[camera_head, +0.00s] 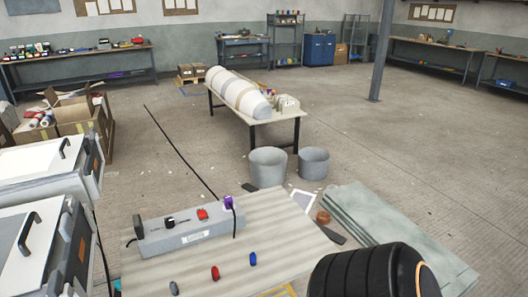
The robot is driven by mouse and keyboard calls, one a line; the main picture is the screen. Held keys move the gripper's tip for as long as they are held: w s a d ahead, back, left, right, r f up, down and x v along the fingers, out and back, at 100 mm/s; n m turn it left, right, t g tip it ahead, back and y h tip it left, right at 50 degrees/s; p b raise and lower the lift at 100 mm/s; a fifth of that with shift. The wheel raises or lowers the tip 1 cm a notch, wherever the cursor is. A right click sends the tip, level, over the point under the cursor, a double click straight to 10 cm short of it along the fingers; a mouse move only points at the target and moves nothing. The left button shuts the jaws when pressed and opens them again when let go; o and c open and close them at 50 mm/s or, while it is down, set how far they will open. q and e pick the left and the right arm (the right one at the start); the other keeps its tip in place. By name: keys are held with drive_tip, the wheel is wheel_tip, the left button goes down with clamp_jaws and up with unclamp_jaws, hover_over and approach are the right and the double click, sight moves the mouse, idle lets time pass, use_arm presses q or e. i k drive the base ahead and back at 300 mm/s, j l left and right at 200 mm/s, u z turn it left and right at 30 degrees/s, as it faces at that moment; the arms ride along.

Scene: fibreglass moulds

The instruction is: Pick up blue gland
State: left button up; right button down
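A small blue gland (253,259) stands on the ribbed light board (285,240) in the foreground, near its middle. A red gland (215,273) and a grey gland (174,288) stand to its left, in a slanting row with gaps between them. A long grey box (185,238) lies behind them, with a black, a red and a purple fitting on its top. A dark cable hangs from the purple fitting. Neither of my grippers shows in this view, so whether they are open or shut is hidden.
White-topped cabinets with black handles (40,160) stand at the left. Greenish sheets (385,225) are stacked at the right. Two grey buckets (268,167) stand behind the board, before a table with a white cylindrical mould (236,92). The floor at the right is mostly open.

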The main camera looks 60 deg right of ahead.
sight(252, 256)
drive_tip(key=z, duration=1.9)
